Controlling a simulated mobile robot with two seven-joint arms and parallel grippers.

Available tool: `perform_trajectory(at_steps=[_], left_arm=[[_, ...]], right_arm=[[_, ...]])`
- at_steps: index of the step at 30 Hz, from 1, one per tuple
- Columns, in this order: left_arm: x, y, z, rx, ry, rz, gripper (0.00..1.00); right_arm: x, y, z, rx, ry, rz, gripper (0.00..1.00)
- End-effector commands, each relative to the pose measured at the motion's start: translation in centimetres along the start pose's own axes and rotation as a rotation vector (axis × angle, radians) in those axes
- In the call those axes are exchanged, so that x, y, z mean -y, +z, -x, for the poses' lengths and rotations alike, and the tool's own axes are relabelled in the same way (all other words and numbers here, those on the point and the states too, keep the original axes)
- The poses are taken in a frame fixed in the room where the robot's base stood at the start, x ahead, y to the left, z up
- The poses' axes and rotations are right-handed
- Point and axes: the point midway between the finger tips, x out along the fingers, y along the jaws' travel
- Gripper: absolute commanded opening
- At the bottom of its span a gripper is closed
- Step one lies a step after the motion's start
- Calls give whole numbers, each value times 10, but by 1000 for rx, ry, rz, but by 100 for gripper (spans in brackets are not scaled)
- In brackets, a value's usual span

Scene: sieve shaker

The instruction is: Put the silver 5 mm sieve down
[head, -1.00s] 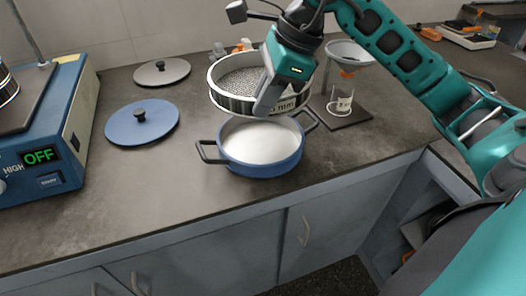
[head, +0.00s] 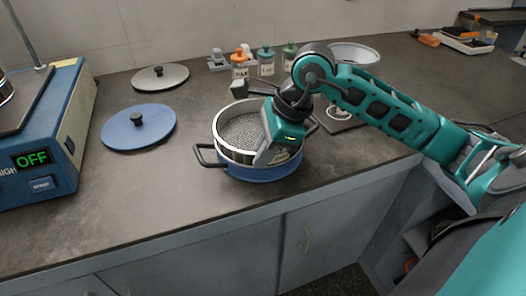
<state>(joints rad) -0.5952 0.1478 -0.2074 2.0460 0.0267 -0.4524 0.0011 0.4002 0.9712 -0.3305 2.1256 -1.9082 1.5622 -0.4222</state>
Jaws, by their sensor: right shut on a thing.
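The silver sieve (head: 228,149) has a round metal wall and a perforated bottom. It sits at the mouth of the blue two-handled pan (head: 250,172), with its lower edge inside or on the rim. I cannot tell whether it bears on the pan. My right gripper (head: 268,157) is shut on the sieve's right front wall and hides part of it, including most of its label. The white contents of the pan are now hidden. My left gripper is not in view.
A blue lid (head: 122,132) and a grey lid (head: 147,81) lie on the counter to the left. The blue shaker (head: 50,150), showing OFF, stands at far left.

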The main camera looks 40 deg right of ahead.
Motion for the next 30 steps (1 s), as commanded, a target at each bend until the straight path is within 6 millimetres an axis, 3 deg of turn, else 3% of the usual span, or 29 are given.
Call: perform_trajectory(at_steps=[4,5,13,23,30], left_arm=[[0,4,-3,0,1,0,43],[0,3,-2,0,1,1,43],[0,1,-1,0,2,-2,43],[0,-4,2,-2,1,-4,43],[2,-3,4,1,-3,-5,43]], right_arm=[[0,-2,-4,0,-1,1,0],[0,-2,-4,0,0,0,12],[0,-1,-3,0,1,-1,36],[0,1,2,0,1,-1,36],[2,0,47,-2,-5,-1,36]])
